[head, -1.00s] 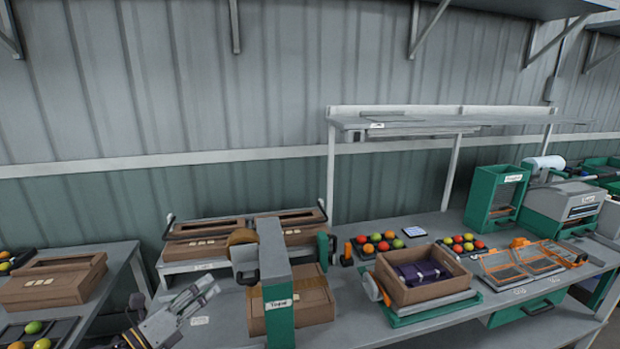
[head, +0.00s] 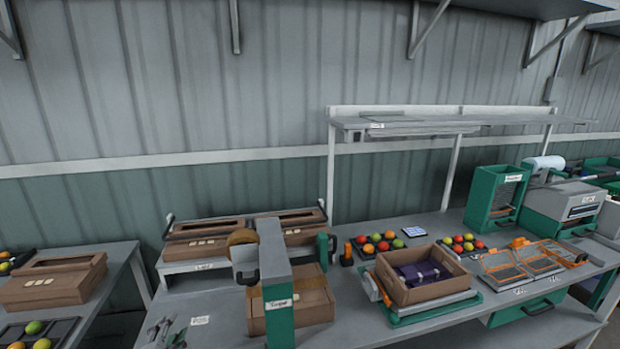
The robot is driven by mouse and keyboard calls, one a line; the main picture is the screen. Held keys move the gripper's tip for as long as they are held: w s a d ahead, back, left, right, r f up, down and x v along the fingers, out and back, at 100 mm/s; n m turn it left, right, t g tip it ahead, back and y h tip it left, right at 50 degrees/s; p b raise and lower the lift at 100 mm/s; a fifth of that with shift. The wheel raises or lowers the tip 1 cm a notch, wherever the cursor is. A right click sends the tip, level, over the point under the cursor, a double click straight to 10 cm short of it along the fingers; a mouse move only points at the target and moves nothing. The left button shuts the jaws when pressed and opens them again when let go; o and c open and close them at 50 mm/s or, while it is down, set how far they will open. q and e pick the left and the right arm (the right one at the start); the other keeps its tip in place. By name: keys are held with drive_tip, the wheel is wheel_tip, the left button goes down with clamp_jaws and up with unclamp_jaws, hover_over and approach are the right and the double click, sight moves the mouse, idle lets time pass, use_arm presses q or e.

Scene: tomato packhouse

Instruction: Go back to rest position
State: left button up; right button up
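My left gripper (head: 168,331) shows at the bottom edge of the head view, left of centre, low by the front left part of the workbench (head: 215,304). Its two fingers are apart with nothing visible between them. Most of the gripper body and the arm behind it are cut off by the bottom edge. My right gripper is not in the head view.
A tape machine with a green and grey post (head: 274,262) stands right of my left gripper, with a brown box (head: 318,300) beside it. An open carton (head: 425,290) with purple lining sits further right. A side table (head: 118,262) with a brown box (head: 58,279) is at left.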

use_arm(q)
drive_tip(key=s+d+f+n+g+h, duration=0.2)
drive_tip(key=s+d+f+n+g, duration=0.4)
drive_tip(key=s, duration=0.3)
drive_tip(key=s+d+f+n+g+h, duration=0.25)
drive_tip(key=s+d+f+g, duration=0.25)
drive_tip(key=s+f, duration=0.35)
drive_tip(key=s+f+g, duration=0.1)
drive_tip(key=s+f, duration=0.2)
drive_tip(key=f, duration=2.9)
drive_tip(key=s+a+f, duration=0.2)
drive_tip(key=s+f, duration=0.8)
drive_tip(key=s, duration=0.1)
drive_tip(key=s+a+f+g+y, duration=0.1)
drive_tip(key=s+a+f, duration=0.1)
drive_tip(key=s+f, duration=0.7)
drive_tip(key=shift+s+f+g, duration=0.3)
drive_tip(key=shift+s+f, duration=0.05)
drive_tip(key=shift+s, duration=0.85)
